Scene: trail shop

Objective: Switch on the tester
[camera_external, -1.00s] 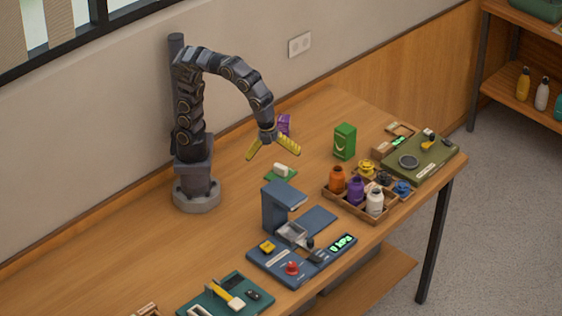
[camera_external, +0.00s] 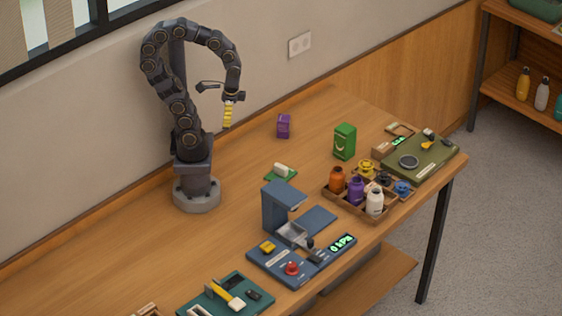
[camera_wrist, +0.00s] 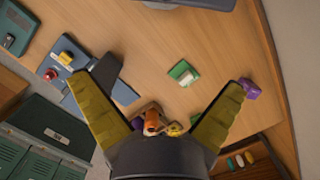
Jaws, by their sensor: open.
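The blue tester (camera_external: 322,262) stands near the table's front edge, with a tall column, a dark lever, a yellow knob (camera_external: 267,247) and a red knob (camera_external: 292,268). Its lit green display (camera_external: 342,243) appears to read 0 kPa. In the wrist view the tester (camera_wrist: 75,88) is at left, partly behind a finger; its red knob (camera_wrist: 50,74) and yellow knob (camera_wrist: 66,58) show. My gripper (camera_external: 228,108) is open and empty, high above the table behind the tester, touching nothing. In the wrist view its yellow fingers (camera_wrist: 155,80) are spread wide.
A green pad with a white block (camera_external: 281,172), a purple box (camera_external: 283,126) and a green box (camera_external: 344,141) stand behind. A bottle crate (camera_external: 345,203) and an olive station (camera_external: 430,160) are at right. A teal station (camera_external: 250,303) is in front.

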